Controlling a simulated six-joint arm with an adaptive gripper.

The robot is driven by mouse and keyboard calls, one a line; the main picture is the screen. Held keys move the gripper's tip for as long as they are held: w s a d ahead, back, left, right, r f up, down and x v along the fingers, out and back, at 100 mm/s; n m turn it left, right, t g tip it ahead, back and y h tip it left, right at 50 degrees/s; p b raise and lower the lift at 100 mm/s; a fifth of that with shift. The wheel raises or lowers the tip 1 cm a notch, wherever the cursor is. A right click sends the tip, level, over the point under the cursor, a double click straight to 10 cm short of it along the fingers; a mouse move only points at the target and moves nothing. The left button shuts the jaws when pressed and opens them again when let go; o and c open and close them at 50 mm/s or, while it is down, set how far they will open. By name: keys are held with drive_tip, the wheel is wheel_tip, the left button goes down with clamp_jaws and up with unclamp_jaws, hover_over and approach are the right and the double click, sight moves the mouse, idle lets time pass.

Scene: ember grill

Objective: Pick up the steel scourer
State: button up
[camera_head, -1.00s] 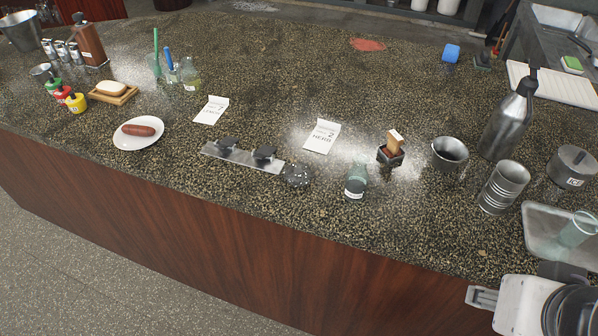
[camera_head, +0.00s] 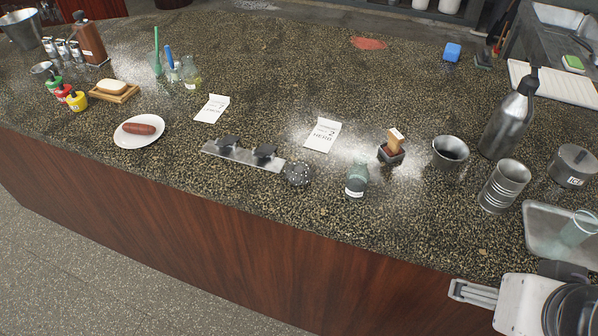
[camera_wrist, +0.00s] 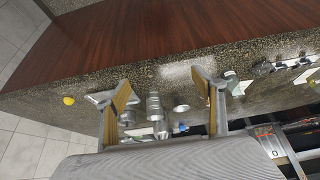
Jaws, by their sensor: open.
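A small round dark-grey, speckled thing (camera_head: 297,173), which looks like the steel scourer, lies on the counter. It is just right of the metal strip with two black knobs and left of a glass bottle. My gripper (camera_head: 472,293) shows at the lower right, in front of the counter's edge and well away from the scourer. In the wrist view my gripper (camera_wrist: 165,97) has its two fingers wide apart with nothing held between them.
The knobbed strip (camera_head: 242,155) and glass bottle (camera_head: 357,180) flank the scourer closely. A brush in a holder (camera_head: 391,149), steel cups (camera_head: 503,187), a flask (camera_head: 510,122) and a tray (camera_head: 545,232) stand to the right. The counter's front edge near the scourer is clear.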

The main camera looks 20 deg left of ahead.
drive_tip(key=shift+w, duration=0.1)
drive_tip(key=n+t+y, duration=0.6)
drive_tip(key=y, duration=0.2)
hover_over(306, 178)
drive_tip(key=s+d, duration=0.1)
drive_tip(key=d, duration=0.1)
wheel_tip(306, 178, down, 4)
drive_tip(key=shift+n+g, duration=0.3)
drive_tip(key=shift+n, duration=0.4)
drive_tip(key=f, duration=0.3)
drive_tip(key=s+f, duration=0.1)
drive_tip(key=f, duration=0.2)
drive_tip(key=s+f, duration=0.1)
drive_tip(key=f, duration=0.2)
drive_tip(key=shift+s+d+f, duration=0.1)
drive_tip(key=shift+d+f, duration=0.1)
drive_tip(key=shift+d, duration=0.05)
drive_tip(key=shift+s+d+f, duration=0.15)
drive_tip(key=shift+s+f, duration=0.1)
drive_tip(key=shift+f, duration=0.35)
